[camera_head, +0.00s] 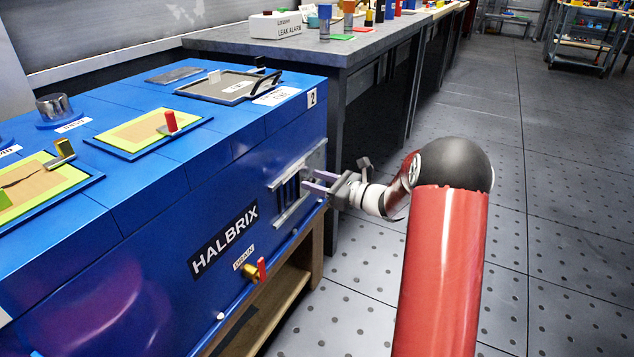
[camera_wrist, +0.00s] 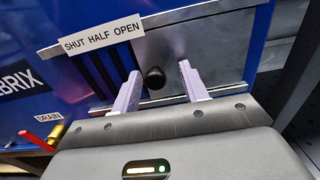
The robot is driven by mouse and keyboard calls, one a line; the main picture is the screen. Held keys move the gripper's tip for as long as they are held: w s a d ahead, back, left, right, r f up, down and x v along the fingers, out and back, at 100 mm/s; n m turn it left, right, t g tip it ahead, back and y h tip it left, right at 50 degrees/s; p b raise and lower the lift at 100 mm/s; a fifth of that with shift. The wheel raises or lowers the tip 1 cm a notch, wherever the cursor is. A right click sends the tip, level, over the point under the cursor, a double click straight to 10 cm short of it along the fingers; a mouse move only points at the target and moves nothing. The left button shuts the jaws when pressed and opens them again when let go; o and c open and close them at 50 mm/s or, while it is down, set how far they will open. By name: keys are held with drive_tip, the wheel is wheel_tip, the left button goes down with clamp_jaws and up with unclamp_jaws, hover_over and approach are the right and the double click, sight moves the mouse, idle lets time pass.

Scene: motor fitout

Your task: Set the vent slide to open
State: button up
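The vent (camera_head: 290,190) is on the side of the blue HALBRIX housing, near its right corner. In the wrist view its grey slide plate (camera_wrist: 205,50) carries a black knob (camera_wrist: 154,77). Dark slots (camera_wrist: 98,75) are uncovered left of the plate. A label (camera_wrist: 102,36) above reads SHUT, HALF, OPEN from left to right; the knob sits roughly below the OPEN end. My gripper (camera_wrist: 160,70) is open, one finger on each side of the knob, with visible gaps. It also shows in the head view (camera_head: 322,182), close to the vent; the knob is not clear there.
A red drain handle (camera_head: 261,270) sticks out low on the housing, left of the vent. A grey workbench (camera_head: 350,50) stands behind the housing. The housing rests on a wooden stand (camera_head: 285,300).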

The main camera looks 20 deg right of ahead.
drive_tip(key=v, duration=0.7)
drive_tip(key=shift+s+d, duration=0.25)
drive_tip(key=shift+s, duration=0.05)
drive_tip(key=s+a+r+n+g+h+p, duration=0.1)
drive_tip(key=s+a+r+n+g, duration=0.15)
drive_tip(key=s+a+n, duration=0.3)
drive_tip(key=s+a+r+n+g+h, duration=0.2)
drive_tip(key=s+a+n+g, duration=0.2)
drive_tip(key=s+a, duration=0.2)
drive_tip(key=s+a+r+n+g+h+p, duration=0.1)
drive_tip(key=s+a+r+n+g, duration=0.1)
drive_tip(key=s+a+n+g, duration=0.3)
drive_tip(key=s+d+r+n+t+h, duration=0.2)
drive_tip(key=s+n+h, duration=0.2)
drive_tip(key=s+n, duration=0.2)
drive_tip(key=s+d+r+n+t+h, duration=0.1)
drive_tip(key=s+n+h, duration=0.3)
drive_tip(key=s, duration=0.6)
drive_tip(key=d+n+t+p, duration=0.1)
drive_tip(key=n, duration=0.1)
drive_tip(key=shift+s+d+r+n+h, duration=0.2)
drive_tip(key=shift+r+n+h, duration=0.1)
drive_tip(key=shift+r+n, duration=0.1)
